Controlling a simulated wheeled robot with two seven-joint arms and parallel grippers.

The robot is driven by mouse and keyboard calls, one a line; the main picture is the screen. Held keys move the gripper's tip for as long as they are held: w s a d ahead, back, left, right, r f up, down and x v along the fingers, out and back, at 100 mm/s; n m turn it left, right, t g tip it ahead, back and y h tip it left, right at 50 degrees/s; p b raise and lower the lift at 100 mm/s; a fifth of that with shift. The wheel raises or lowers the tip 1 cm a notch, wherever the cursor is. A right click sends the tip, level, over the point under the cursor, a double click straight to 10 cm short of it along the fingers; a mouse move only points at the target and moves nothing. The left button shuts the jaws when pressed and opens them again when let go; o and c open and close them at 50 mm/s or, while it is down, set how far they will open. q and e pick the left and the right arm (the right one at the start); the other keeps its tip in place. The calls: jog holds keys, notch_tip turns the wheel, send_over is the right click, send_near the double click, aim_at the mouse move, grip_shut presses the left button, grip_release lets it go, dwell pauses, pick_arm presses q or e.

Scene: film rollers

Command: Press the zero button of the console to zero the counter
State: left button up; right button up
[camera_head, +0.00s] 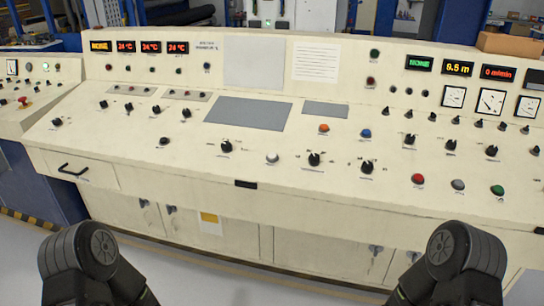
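The cream console (200,165) fills the middle of the head view, with a sloped desk and an upright back panel. A yellow display (458,67) at the right of the panel seems to read 9.5 m. On the desk are an orange button (324,128), a blue button (366,133), a white button (272,158), a red button (418,178), a grey button (458,184) and a green button (497,190). The labels are too small to read, so I cannot tell which is the zero button. Only black links of my arms show at the bottom corners; neither gripper is visible.
Black knobs stand among the buttons, such as one large knob (314,159). Dial gauges (490,102) sit below the right displays. A drawer handle (74,171) juts from the front left. A cardboard box (508,45) lies on top at right. The space above the desk is clear.

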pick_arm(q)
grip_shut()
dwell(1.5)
